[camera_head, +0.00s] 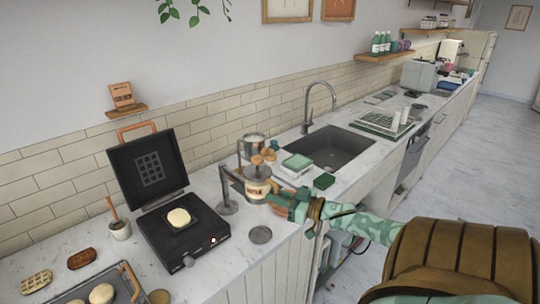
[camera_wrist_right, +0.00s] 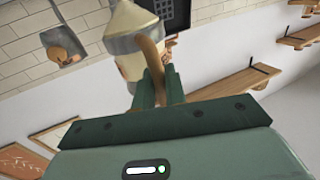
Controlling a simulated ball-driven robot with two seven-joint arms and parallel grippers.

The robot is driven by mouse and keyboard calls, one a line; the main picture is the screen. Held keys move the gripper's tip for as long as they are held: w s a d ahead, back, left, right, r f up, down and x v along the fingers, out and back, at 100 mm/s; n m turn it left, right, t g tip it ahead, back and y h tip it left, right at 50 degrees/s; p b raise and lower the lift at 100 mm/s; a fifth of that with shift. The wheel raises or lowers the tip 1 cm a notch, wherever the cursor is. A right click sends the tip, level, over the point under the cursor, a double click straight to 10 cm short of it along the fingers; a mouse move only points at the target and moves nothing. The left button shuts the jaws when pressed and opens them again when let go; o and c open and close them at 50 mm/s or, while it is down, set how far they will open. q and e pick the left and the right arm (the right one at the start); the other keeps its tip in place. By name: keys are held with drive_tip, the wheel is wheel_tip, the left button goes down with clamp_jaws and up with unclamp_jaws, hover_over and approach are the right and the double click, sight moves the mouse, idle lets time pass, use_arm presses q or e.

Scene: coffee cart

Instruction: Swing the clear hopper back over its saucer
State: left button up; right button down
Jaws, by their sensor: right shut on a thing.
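The clear hopper (camera_head: 258,184), a cup-like vessel with a label and a grey upper part, hangs at the arm of a grey post stand (camera_head: 226,190) on the counter. My right gripper (camera_head: 276,197) reaches it from the right and is shut on its brown handle. In the right wrist view, green fingers (camera_wrist_right: 158,88) close around the curved handle (camera_wrist_right: 151,58), below the hopper's pale cone (camera_wrist_right: 133,32). A flat grey saucer (camera_head: 260,235) lies bare on the counter, nearer the front edge than the hopper. My left gripper is not in view.
A black waffle press (camera_head: 180,235) stands open to the left, with a round pale piece on it. Behind the hopper is another grey container (camera_head: 253,145). A sink (camera_head: 338,148) and green sponge-like blocks (camera_head: 324,181) lie to the right. The counter around the saucer is clear.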

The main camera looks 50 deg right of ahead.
drive_tip(key=shift+d, duration=0.45)
drive_tip(key=c, duration=1.6)
unclamp_jaws()
drive_tip(key=shift+d, duration=0.1)
drive_tip(key=shift+o, duration=0.2)
drive_tip(key=shift+d+f, duration=0.1)
drive_tip(key=shift+d, duration=0.05)
drive_tip(key=shift+s, duration=0.15)
drive_tip(key=v, duration=1.6)
drive_tip(key=shift+p, duration=0.45)
